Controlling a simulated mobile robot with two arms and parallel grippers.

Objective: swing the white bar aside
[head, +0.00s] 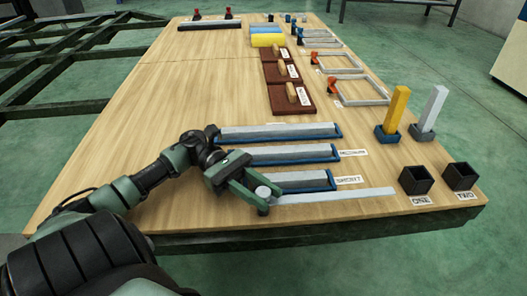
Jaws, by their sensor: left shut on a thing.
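A long thin white bar (340,196) lies low over the front of the wooden table, stretching right from my left gripper. My left gripper (262,200) is at the bar's left end, its green fingers around a round pale piece there. It is shut on this end; whether the round piece is part of the bar is hard to tell. The bar runs just in front of the blue tray labelled SHORT (300,186), which holds a grey bar. The fingers partly hide the bar's left end and the tray's left end. My right gripper is out of view.
Two more blue trays with grey bars (280,132) lie behind. Black open boxes labelled ONE (416,180) and TWO (460,176) stand right of the bar's tip. Upright yellow (396,108) and white (434,108) posts stand behind them. The table's left part is clear.

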